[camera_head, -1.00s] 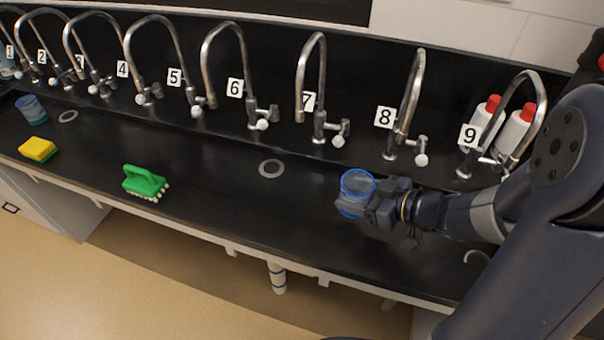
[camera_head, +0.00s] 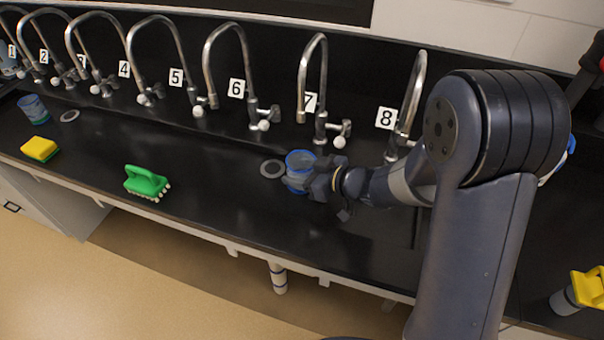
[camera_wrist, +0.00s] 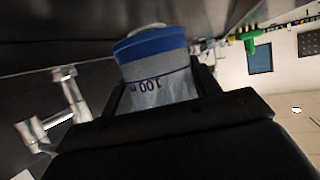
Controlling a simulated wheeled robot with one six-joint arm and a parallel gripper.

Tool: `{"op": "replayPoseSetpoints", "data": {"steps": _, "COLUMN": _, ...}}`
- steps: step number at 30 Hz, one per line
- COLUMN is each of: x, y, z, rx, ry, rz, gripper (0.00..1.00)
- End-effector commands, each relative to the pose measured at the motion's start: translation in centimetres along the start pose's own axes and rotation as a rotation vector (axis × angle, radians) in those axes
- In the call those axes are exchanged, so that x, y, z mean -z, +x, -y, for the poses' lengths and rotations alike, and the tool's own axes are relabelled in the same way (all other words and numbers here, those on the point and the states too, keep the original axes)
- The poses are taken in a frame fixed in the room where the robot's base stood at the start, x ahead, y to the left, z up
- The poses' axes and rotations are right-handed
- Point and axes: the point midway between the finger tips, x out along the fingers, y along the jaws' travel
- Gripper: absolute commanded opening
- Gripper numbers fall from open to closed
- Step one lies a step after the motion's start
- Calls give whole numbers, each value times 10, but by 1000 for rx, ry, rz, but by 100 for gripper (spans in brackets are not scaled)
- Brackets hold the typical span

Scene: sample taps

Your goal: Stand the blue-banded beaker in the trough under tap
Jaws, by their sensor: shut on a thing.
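The beaker is just right of a round drain (camera_head: 271,168), below and slightly left of tap 7 (camera_head: 318,95). I cannot tell if its base touches the trough floor. The task line names no tap number.
Numbered taps line the back, among them tap 6 (camera_head: 240,75) and tap 8 (camera_head: 412,105). A green brush (camera_head: 146,181), a yellow sponge (camera_head: 39,148) and another blue-banded beaker (camera_head: 32,107) stand to the left. A yellow-topped object (camera_head: 588,288) is at lower right.

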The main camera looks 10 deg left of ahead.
Motion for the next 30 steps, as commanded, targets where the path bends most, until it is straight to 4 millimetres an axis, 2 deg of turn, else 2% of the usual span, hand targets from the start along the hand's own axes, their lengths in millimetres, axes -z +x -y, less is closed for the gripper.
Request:
{"op": "replayPoseSetpoints", "data": {"steps": 3, "x": -8, "y": 3, "z": 0, "rx": 0, "ry": 1, "rz": -1, "gripper": 33}}
{"op": "replayPoseSetpoints", "data": {"steps": 26, "x": -19, "y": 8, "z": 0, "rx": -1, "ry": -1, "rz": -1, "gripper": 33}}
{"op": "replayPoseSetpoints", "data": {"steps": 27, "x": -19, "y": 7, "z": 0, "rx": -1, "ry": -1, "rz": -1, "gripper": 61}}
{"op": "replayPoseSetpoints", "data": {"steps": 30, "x": -19, "y": 7, "z": 0, "rx": -1, "ry": -1, "rz": -1, "gripper": 70}}
